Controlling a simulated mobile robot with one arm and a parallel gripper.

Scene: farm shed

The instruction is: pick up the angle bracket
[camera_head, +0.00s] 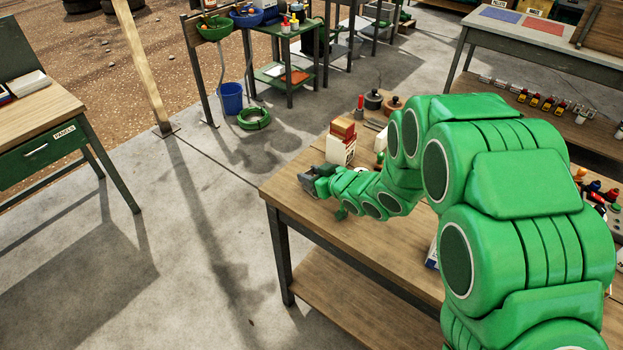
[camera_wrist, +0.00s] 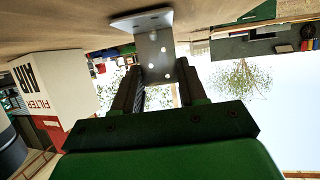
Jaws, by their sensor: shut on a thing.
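The angle bracket (camera_wrist: 154,52) is a grey metal L-shaped plate with round holes. In the wrist view it sits between the two fingers of my gripper (camera_wrist: 156,85), which are shut on it. Its other flange spreads out at the top of that view, close to the wooden bench top; I cannot tell whether it touches the wood. In the head view my gripper (camera_head: 309,182) is low over the left end of the wooden workbench (camera_head: 318,218). The bracket is too small there to make out clearly.
A white and red box marked FILTER (camera_wrist: 58,88) stands close beside my gripper. Boxes (camera_head: 341,145), a dark round pot (camera_head: 373,100) and other small items stand behind my arm on the bench. The bench's left edge is near. Open concrete floor lies left.

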